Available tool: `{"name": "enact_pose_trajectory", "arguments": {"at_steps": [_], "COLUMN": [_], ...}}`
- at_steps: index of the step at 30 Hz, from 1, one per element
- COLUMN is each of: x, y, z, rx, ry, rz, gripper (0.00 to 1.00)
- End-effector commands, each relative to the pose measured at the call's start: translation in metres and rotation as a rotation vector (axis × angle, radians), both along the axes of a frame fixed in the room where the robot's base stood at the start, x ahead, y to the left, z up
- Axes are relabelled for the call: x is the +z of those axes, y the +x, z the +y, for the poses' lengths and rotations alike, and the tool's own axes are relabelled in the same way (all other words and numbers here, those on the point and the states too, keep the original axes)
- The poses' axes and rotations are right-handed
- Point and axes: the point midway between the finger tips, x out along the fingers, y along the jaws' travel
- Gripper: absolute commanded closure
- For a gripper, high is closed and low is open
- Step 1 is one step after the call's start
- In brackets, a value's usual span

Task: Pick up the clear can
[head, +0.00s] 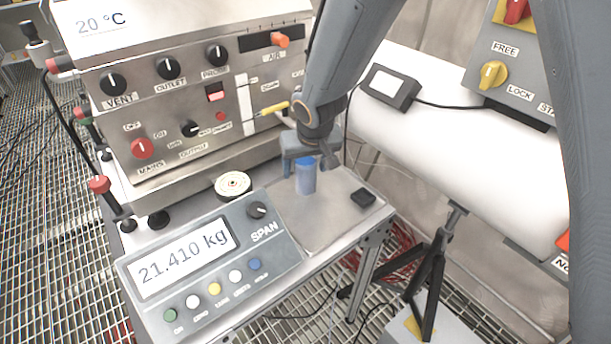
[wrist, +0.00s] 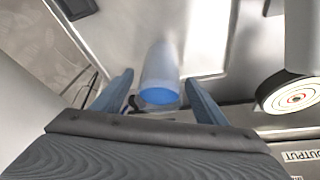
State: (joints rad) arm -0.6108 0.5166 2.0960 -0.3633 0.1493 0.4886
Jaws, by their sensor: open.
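The clear can (head: 306,181) stands upright on the bare metal plate of the bench, right of the scale display. It looks translucent and bluish, with a blue top. My gripper (head: 309,160) is above it, pointing down, with its fingers on either side of the can's top. In the wrist view the can (wrist: 160,67) lies between the two open fingers of my gripper (wrist: 158,80), with its blue end towards the camera. Gaps show between the can and both fingers there. The gripper hides part of the can's top in the head view.
A control panel (head: 190,75) with knobs stands behind the can. The scale display (head: 185,262) reads 21.410 kg.

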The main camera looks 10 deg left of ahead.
Motion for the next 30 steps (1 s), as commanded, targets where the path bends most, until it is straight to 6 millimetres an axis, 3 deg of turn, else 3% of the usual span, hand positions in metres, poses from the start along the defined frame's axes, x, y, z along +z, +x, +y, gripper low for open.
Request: {"name": "enact_pose_trajectory", "arguments": {"at_steps": [6,16,25,30], "x": [-0.001,0.000,0.002,0.014], "y": [0.000,0.000,0.001,0.001], "z": [0.000,0.000,0.000,0.000], "rx": [0.000,0.000,-0.001,-0.001], "ry": [0.000,0.000,0.001,0.001], "rz": [0.000,0.000,-0.002,-0.003], "gripper": [0.33,0.87,0.87,0.87]}}
